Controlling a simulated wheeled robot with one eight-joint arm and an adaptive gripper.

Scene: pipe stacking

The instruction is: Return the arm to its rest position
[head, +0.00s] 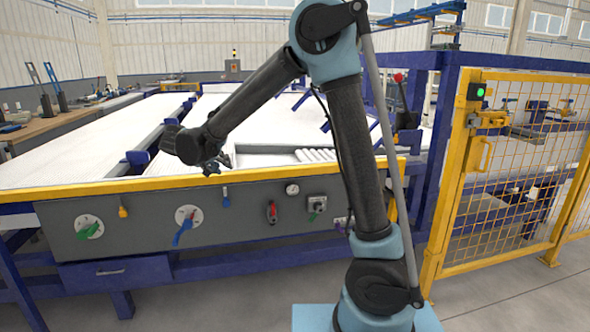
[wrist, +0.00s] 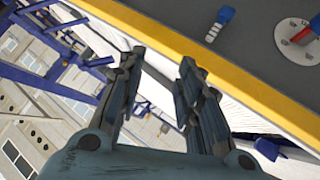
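My arm rises from its mount at the lower right of the head view and bends over to the left. My gripper (head: 218,166) hangs just above the yellow front rail (head: 110,186) of the table, apart from the pipes. In the wrist view my gripper (wrist: 160,66) shows two dark fingers spread apart with nothing between them. Several white pipes (head: 316,155) lie side by side in a grey tray (head: 262,148) on the table, to the right of the gripper. My upper arm link hides part of the tray's right side.
The table's front panel (head: 140,222) carries knobs, valves and a gauge. A yellow mesh fence (head: 520,190) with blue posts stands at right. A wooden bench (head: 60,122) with tools is at far left. The white tabletop (head: 75,160) is clear on the left.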

